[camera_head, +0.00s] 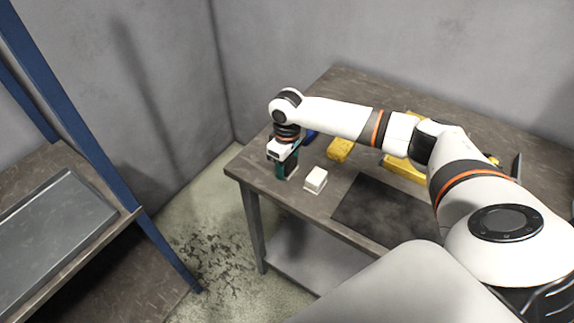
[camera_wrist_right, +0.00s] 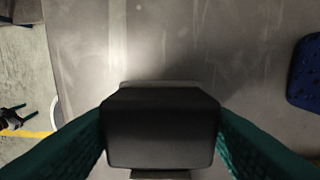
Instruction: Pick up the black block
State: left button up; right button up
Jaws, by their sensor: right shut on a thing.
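The black block (camera_wrist_right: 160,128) fills the lower middle of the right wrist view, between the two green finger pads. My right gripper (camera_head: 284,168) is at the far left end of the workbench, pointing down and shut on this block. In the head view the gripper hides most or all of the block. I cannot tell whether the block touches the bench top. My left gripper is not in view.
On the workbench (camera_head: 258,178), a white block (camera_head: 315,180) stands just right of my right gripper. A blue item (camera_head: 311,136), a yellow block (camera_head: 340,148) and a larger yellow item (camera_head: 403,169) lie behind. A dark mat (camera_head: 385,210) is bare. A shelf with a grey tray (camera_head: 50,225) stands left.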

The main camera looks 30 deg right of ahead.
jog(key=shift+r, duration=0.1)
notch_tip(320, 180, up, 10)
jog(key=shift+f+b, duration=0.1)
jog(key=shift+b, duration=0.35)
